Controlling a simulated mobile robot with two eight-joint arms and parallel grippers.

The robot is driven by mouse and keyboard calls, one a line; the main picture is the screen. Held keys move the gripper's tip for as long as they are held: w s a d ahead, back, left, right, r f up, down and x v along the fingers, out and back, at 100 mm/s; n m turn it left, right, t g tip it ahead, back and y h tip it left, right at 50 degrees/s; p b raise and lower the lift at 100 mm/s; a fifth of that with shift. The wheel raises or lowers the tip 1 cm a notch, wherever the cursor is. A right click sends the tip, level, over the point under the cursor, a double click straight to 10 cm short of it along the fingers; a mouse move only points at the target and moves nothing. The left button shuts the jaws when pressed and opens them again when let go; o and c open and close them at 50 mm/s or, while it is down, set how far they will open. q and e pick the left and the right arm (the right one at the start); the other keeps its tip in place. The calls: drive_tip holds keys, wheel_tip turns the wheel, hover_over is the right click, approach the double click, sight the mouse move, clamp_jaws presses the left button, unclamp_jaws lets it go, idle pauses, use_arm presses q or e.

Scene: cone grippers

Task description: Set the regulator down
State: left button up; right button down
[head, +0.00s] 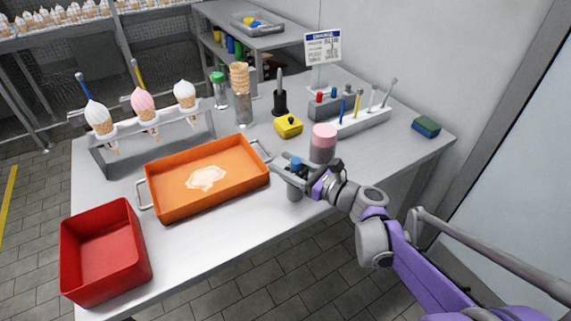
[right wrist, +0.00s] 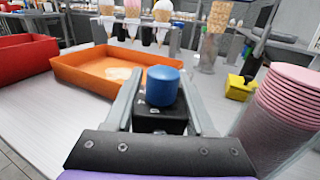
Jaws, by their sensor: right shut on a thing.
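The regulator appears to be the blue-capped piece with a dark body (right wrist: 163,88) between my right gripper's fingers in the right wrist view. Its blue top (head: 296,162) also shows in the head view, just right of the orange tray. My right gripper (head: 289,174) is shut on it, near the front edge of the table. A grey cylindrical part shows below the fingers. I cannot tell whether the piece touches the table. The fingers hide part of its sides. My left gripper is not in view.
The orange tray (head: 163,208) with a pale patch is left of my gripper. A stack of pink cups (head: 323,143) stands close on the right. A yellow box (head: 288,127) is behind. A red bin (head: 75,278) is front left. The table (head: 225,240) is bare in front of the tray.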

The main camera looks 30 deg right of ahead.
drive_tip(key=shift+c, duration=1.2)
unclamp_jaws()
drive_tip(key=shift+f, duration=0.15)
drive_tip(key=p+v, duration=0.1)
drive_tip(key=v, duration=1.1)
drive_tip(key=shift+p, duration=0.3)
